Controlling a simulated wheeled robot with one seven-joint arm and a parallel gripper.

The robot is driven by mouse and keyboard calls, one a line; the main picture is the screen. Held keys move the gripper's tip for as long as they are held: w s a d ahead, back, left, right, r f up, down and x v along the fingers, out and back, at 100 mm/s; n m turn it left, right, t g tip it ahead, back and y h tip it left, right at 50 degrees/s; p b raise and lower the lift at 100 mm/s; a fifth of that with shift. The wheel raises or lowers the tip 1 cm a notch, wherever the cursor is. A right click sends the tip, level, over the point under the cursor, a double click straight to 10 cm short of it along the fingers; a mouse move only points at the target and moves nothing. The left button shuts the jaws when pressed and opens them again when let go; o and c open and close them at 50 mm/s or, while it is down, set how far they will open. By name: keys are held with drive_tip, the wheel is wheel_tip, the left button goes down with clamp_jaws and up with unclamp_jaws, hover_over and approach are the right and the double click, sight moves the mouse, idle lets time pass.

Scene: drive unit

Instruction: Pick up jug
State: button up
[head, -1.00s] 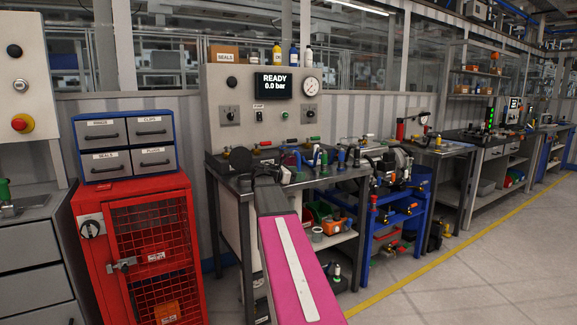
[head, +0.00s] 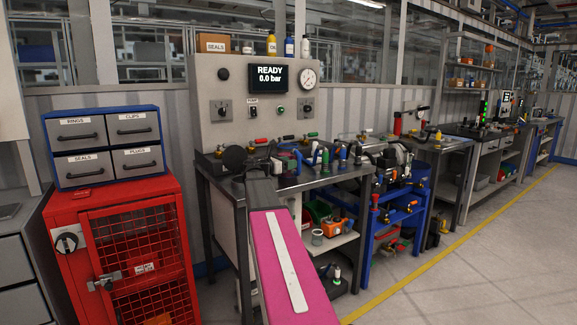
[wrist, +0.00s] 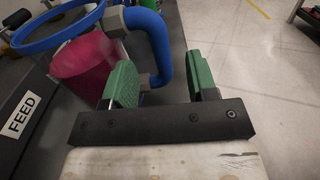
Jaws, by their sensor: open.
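In the wrist view, what looks like the jug has a magenta body (wrist: 85,62), a wide blue rim (wrist: 62,30) and a curved blue handle (wrist: 158,45) with grey ends. It stands at the upper left. My gripper (wrist: 160,72) is open, with two green fingers. The handle shows in the gap between them, nearer the left finger; I cannot tell whether they touch. The left finger covers part of the jug's body. In the head view, my pink arm reaches toward the bench and hides my gripper; I cannot make out the jug there.
A dark plate labelled FEED (wrist: 20,115) lies left of the jug. The workbench (head: 290,185) holds several tools below the READY panel (head: 268,78). A red cabinet (head: 125,250) stands left. The floor (head: 480,270) at right is clear.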

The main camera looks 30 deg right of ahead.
wheel_tip(320, 180, down, 3)
drive_tip(key=shift+f, duration=0.1)
drive_tip(key=shift+w+d+f, duration=0.1)
drive_tip(key=shift+d+f, duration=0.15)
drive_tip(key=shift+d, duration=0.65)
drive_tip(key=shift+w+d, duration=0.15)
drive_tip(key=shift+d, duration=1.3)
drive_tip(key=shift+w+d, duration=0.1)
drive_tip(key=shift+d, duration=1.3)
clamp_jaws()
